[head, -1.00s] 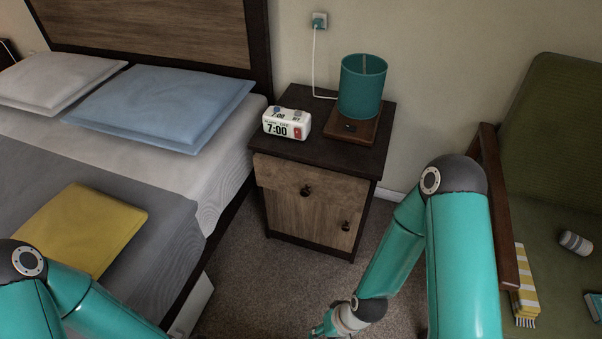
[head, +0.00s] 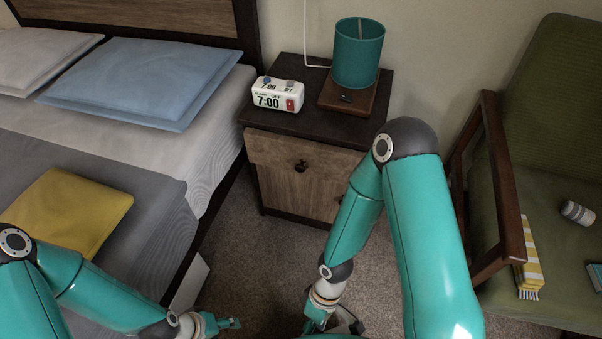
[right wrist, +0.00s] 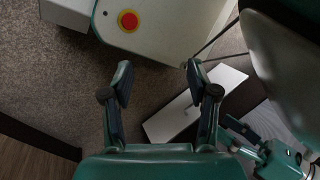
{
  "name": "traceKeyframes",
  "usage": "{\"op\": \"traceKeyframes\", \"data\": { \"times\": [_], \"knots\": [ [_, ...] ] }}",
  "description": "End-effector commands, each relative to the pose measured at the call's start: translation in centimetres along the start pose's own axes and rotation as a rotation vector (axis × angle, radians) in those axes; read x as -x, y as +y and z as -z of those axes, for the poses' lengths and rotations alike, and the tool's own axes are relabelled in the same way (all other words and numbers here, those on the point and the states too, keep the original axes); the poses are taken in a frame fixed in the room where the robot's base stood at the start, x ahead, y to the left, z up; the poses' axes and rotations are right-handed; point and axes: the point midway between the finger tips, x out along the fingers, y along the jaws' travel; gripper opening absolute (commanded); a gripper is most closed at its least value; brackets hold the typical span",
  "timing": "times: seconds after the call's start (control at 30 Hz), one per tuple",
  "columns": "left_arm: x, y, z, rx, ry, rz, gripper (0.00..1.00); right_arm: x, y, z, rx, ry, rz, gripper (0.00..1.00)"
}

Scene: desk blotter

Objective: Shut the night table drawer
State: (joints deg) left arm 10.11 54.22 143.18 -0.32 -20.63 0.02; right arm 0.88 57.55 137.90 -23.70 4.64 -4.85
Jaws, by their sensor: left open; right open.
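The night table (head: 286,122) stands between the bed and the armchair. Its wooden drawer front (head: 275,152) with a dark round knob (head: 301,166) appears to stand slightly forward of the door below. My right arm covers the right part of the night table's front. My left gripper (head: 226,323) is open and empty, low near the bed's side; it also shows in the right wrist view (right wrist: 238,128). My right gripper (head: 316,322) hangs low over the floor in front of the night table. In the right wrist view its fingers (right wrist: 160,85) are apart with nothing between them.
A white alarm clock (head: 278,94) and a teal lamp (head: 358,55) stand on the night table. The bed (head: 205,130) bounds the left and the green armchair (head: 485,190) the right. A pale board (head: 188,284) is beside the bed. Carpet (head: 262,245) lies clear before the night table.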

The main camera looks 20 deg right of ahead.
Motion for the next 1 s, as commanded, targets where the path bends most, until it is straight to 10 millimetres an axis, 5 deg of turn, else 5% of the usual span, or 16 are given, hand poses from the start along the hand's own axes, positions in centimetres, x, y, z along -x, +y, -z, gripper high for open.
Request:
{"op": "traceKeyframes", "data": {
  "times": [0.03, 0.1, 0.2, 0.27, 0.4, 0.5, 0.63, 0.8, 1.0],
  "knots": [
    [-1.8, -0.7, 0.0, 0.0, 0.0, 0.0, 0.59, -1.9, 0.8, -0.9, 0.174, -0.116, -0.023, 0.59],
    [-3.1, -1.1, 0.0, 0.0, 0.0, 0.0, 0.59, -2.6, 2.9, -2.7, 0.443, -0.31, -0.092, 0.59],
    [-5.0, -1.8, 0.0, 0.0, 0.0, 0.0, 0.59, -1.7, 8.2, -2.9, 0.801, -0.604, -0.263, 0.59],
    [-6.0, -2.2, 0.0, 0.0, 0.0, 0.0, 0.59, -0.2, 11.6, -1.4, 0.987, -0.781, -0.406, 0.59],
    [-8.3, -3.0, 0.1, 0.0, 0.0, 0.0, 0.59, 5.4, 16.6, 6.6, 1.297, -1.158, -0.83, 0.59],
    [-9.6, -3.5, 0.1, 0.0, 0.0, 0.0, 0.59, 9.7, 16.3, 13.1, 1.394, -1.355, -1.157, 0.59],
    [-10.6, -3.8, 0.1, 0.0, 0.0, 0.0, 0.59, 13.7, 13.1, 19.1, 1.402, -1.503, -1.51, 0.59],
    [-11.1, -4.0, 0.1, 0.0, 0.0, 0.0, 0.59, 16.2, 10.0, 22.1, 1.36, -1.568, -1.744, 0.59],
    [-11.4, -4.1, 0.1, 0.0, 0.0, 0.0, 0.59, 17.4, 10.9, 23.1, 1.347, -1.574, -1.776, 0.59]
  ]
}}
